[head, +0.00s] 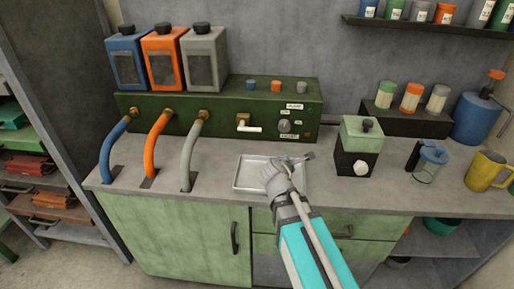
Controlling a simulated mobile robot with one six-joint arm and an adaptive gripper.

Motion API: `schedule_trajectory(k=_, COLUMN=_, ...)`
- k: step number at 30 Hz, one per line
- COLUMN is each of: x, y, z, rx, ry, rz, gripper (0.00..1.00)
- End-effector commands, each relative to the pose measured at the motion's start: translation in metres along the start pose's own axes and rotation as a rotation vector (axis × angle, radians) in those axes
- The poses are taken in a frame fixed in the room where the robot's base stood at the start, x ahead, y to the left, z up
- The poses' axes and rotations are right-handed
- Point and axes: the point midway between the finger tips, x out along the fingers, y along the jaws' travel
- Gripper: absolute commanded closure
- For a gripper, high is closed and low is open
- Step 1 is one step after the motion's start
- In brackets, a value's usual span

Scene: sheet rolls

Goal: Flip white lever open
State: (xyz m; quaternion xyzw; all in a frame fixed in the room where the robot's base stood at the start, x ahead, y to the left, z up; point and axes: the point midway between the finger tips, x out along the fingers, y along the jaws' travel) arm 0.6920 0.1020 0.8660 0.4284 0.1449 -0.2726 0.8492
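The white lever (250,129) sticks out to the right from a brass fitting (243,118) on the front of the green machine (220,110). It lies roughly level. My gripper (308,158) is over the metal tray (243,178), in front of and below the lever, to its right. It is apart from the lever. Its fingers are small and partly hidden by my wrist, so I cannot tell whether they are open.
Blue, orange and grey hoses (154,143) run from the machine into the counter (215,182) on the left. A green-and-black grinder (357,145) stands right of the tray, with a glass jar (428,165) and yellow mug (487,172) farther right. Space before the lever looks clear.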

Motion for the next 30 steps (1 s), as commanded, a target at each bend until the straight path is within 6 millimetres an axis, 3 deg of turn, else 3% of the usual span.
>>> schedule_trajectory(k=1, x=0.004, y=0.005, z=-0.021, rx=-0.121, ry=-0.011, rz=0.068, gripper=1.00)
schedule_trajectory(k=6, x=-0.006, y=0.039, z=-0.063, rx=-0.522, ry=-0.079, rz=0.280, gripper=1.00)
schedule_trajectory(k=12, x=-0.022, y=0.063, z=-0.098, rx=-0.822, ry=-0.157, rz=0.429, gripper=1.00)
schedule_trajectory(k=18, x=-0.029, y=0.071, z=-0.108, rx=-0.926, ry=-0.191, rz=0.479, gripper=1.00)
schedule_trajectory(k=30, x=-0.028, y=0.072, z=-0.108, rx=-0.931, ry=-0.193, rz=0.479, gripper=1.00)
